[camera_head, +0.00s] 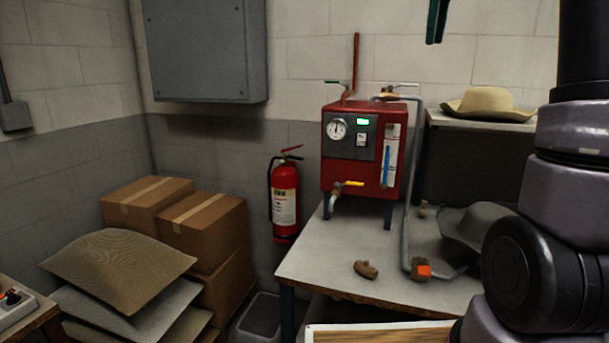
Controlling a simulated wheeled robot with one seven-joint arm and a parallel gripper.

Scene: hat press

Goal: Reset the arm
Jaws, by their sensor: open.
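My arm fills the right side of the head view, with thick grey-purple links and a black joint. My gripper is not in view. The red steam boiler box (366,150) stands on the table with a round gauge, a lit green display and a yellow-handled valve. A tan straw hat (485,103) sits on a higher surface at the back right. A grey hat (475,228) rests on the table, partly hidden behind my arm.
The table (325,250) bears small brown fittings (366,269) and a grey pipe. A fire extinguisher (285,199) hangs at the wall. Cardboard boxes (203,230) and stacked sacks (118,268) stand left. A grey bin (258,318) is below. A wooden board (380,335) lies at the bottom.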

